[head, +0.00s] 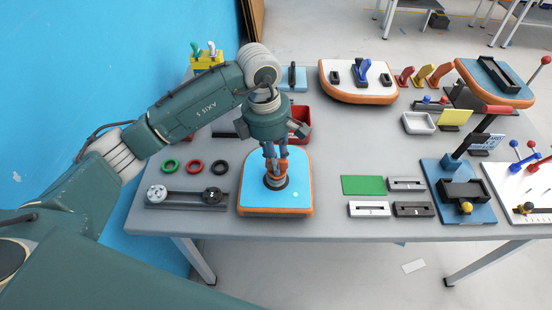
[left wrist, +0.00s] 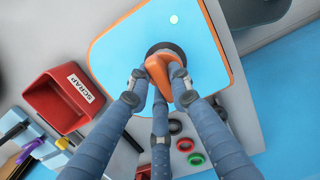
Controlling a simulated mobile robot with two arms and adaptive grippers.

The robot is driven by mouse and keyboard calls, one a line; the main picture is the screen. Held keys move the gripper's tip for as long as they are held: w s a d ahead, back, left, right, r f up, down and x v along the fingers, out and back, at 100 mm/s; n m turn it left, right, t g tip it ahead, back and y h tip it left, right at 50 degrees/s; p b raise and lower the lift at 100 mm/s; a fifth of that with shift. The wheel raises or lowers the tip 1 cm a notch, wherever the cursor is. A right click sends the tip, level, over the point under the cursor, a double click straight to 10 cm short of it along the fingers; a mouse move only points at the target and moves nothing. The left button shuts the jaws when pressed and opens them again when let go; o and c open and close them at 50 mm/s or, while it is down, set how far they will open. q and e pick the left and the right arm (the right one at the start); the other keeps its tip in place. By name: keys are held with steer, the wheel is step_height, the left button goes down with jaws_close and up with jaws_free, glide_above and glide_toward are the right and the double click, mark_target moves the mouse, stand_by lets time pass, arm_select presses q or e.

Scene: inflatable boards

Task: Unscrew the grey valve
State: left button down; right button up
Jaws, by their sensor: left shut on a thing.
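A small blue board with an orange rim (head: 253,200) lies near the front edge of the table. A dark grey round valve base (head: 275,184) sits on it, with an orange part on top. My left gripper (head: 276,170) points down over the board, its fingers closed around the orange part. In the left wrist view the fingers (left wrist: 160,86) press on the orange part (left wrist: 158,68), above the grey base (left wrist: 168,49). The fingers hide part of the valve. My right gripper is not in view.
Behind the board is a red bin (head: 302,115), marked SCRAP in the left wrist view (left wrist: 48,101). Green, red and black rings (head: 194,167) and a dark fixture (head: 186,199) lie left. Right are a green plate (head: 362,185) and slotted blocks (head: 413,209).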

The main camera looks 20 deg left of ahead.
arm_select(q)
steer(key=c, duration=2.5)
jaws_free()
jaws_close()
steer(key=n, duration=0.3)
steer(key=shift+a, duration=0.1)
steer(key=shift+n, duration=0.3)
steer(key=shift+n, duration=0.3)
steer(key=n, duration=0.2)
steer(key=shift+s+n+t+y, duration=0.1)
steer(key=shift+n+t+y, duration=0.2)
